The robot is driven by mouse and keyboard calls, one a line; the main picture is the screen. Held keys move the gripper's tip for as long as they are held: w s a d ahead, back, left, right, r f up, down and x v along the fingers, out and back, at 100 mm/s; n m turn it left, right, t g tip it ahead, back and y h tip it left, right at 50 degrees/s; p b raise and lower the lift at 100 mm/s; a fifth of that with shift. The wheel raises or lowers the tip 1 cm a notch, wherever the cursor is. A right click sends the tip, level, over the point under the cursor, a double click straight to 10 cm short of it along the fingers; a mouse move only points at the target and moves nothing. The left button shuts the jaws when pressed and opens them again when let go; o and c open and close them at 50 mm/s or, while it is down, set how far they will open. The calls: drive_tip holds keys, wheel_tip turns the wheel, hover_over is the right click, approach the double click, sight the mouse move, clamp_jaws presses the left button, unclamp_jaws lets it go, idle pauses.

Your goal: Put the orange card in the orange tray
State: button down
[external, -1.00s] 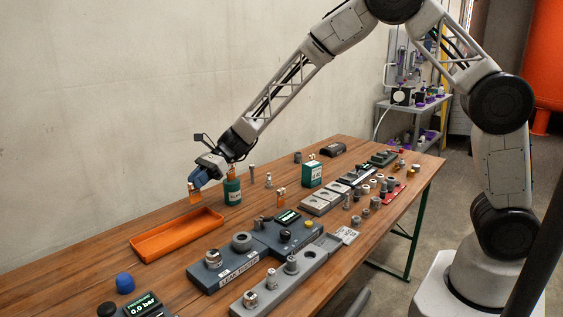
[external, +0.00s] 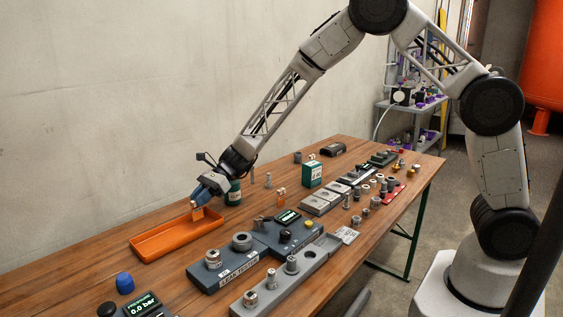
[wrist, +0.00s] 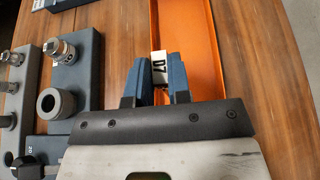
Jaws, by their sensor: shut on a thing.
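My gripper (external: 199,198) is shut on the orange card (external: 197,214), which hangs below the blue fingers over the right end of the orange tray (external: 160,238). The tray's visible floor is bare. Whether the card's lower edge touches the tray is hard to tell.
The leak tester (external: 235,258) with metal fittings stands in front of the tray. A blue knob (external: 125,280) and a pressure display (external: 143,305) are at the near left. Bare wood lies left of the tray.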

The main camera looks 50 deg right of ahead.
sight(201, 209)
drive_tip(key=shift+f, duration=0.2)
drive_tip(key=shift+f, duration=1.85)
drive_tip(key=shift+f, duration=0.1)
drive_tip(key=c, duration=1.1)
unclamp_jaws()
drive_tip(key=shift+o, duration=0.2)
drive_tip(key=v, duration=1.2)
